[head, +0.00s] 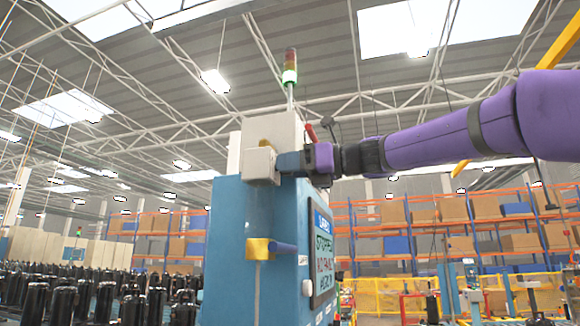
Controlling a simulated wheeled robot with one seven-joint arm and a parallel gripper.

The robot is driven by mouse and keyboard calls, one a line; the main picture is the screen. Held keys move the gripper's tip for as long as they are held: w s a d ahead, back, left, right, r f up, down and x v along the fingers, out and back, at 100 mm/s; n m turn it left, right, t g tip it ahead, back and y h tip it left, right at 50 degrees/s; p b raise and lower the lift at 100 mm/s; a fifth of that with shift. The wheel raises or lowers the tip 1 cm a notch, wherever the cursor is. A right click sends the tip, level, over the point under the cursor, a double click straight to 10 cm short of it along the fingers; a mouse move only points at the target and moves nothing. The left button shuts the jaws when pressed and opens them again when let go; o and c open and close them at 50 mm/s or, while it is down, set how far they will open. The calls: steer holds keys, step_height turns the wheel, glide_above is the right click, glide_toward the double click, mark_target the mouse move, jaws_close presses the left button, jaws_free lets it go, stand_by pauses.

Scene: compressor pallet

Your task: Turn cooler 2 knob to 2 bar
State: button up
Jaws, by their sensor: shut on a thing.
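My purple arm reaches in from the right, and my gripper (306,162) is at the upper part of a blue cabinet. It is shut on a short blue piece that looks like the knob (289,163), beside a pale box (261,166). The jaws and wrist hide much of it, and I cannot read a label or a pressure scale. The blue cabinet (229,235) has a lit display (324,258) on its right face, seen at a steep angle.
A yellow block (260,249) with a blue rod sticks out of the cabinet below my gripper. Black cylinders (100,300) fill the lower left. Racks with boxes (440,215) and yellow fencing (385,298) stand behind.

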steer(key=n, duration=0.5)
steer(key=shift+n, duration=0.4)
steer(key=n, duration=0.5)
steer(key=shift+h, duration=0.3)
steer(key=n, duration=0.5)
steer(key=shift+n, duration=0.3)
steer(key=n, duration=0.5)
steer(key=shift+f+n+t, duration=0.1)
steer(key=shift+n+t, duration=0.3)
steer(key=o, duration=0.9)
steer(key=shift+s, duration=0.1)
steer(key=v, duration=1)
steer(key=shift+s+d, duration=0.1)
steer(key=shift+d, duration=0.3)
